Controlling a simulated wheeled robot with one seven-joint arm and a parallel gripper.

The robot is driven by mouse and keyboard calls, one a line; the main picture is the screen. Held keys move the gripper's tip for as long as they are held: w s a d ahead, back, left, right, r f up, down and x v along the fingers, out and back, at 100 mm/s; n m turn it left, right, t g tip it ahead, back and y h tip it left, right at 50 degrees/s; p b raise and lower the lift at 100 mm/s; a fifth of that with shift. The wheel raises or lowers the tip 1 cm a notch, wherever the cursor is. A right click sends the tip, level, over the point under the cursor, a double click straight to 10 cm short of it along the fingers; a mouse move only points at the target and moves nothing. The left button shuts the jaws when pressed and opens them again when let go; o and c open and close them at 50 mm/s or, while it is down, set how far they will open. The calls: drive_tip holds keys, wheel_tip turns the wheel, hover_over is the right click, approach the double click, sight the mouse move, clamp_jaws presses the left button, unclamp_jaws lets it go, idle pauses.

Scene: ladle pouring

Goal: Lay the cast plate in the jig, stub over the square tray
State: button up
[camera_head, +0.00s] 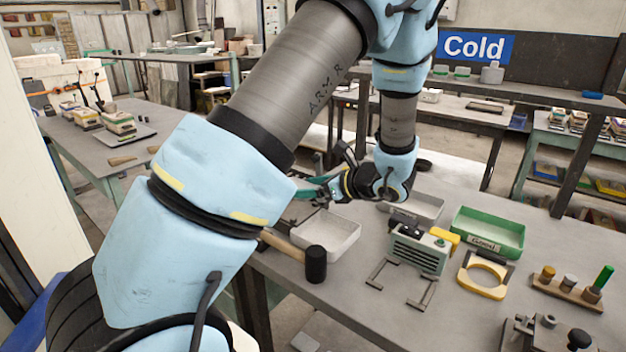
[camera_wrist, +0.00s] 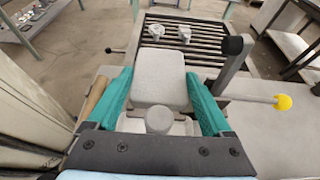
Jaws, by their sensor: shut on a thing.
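My gripper (camera_wrist: 160,86) is shut on the cast plate (camera_wrist: 160,70), a pale grey slab held between two teal fingers in the wrist view. Its round stub (camera_wrist: 158,119) points toward the camera side, near the palm. A pale tray lies below the stub in that view. In the head view my gripper (camera_head: 318,190) is partly hidden by my arm, and the plate cannot be made out. A pale square tray (camera_head: 343,236) stands at the table's near left edge. A slatted frame (camera_wrist: 208,38) lies beyond the plate; whether it is the jig I cannot tell.
A mallet (camera_head: 316,264) lies beside the tray. A grey vented box (camera_head: 418,250), a green bin (camera_head: 490,232), a yellow ring (camera_head: 484,277) and a peg block (camera_head: 567,290) stand to the right. A yellow-knobbed lever (camera_wrist: 282,102) and two small castings (camera_wrist: 184,34) show in the wrist view.

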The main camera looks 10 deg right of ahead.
sight(307, 215)
drive_tip(key=shift+f+b, duration=2.05)
drive_tip(key=shift+f, duration=0.65)
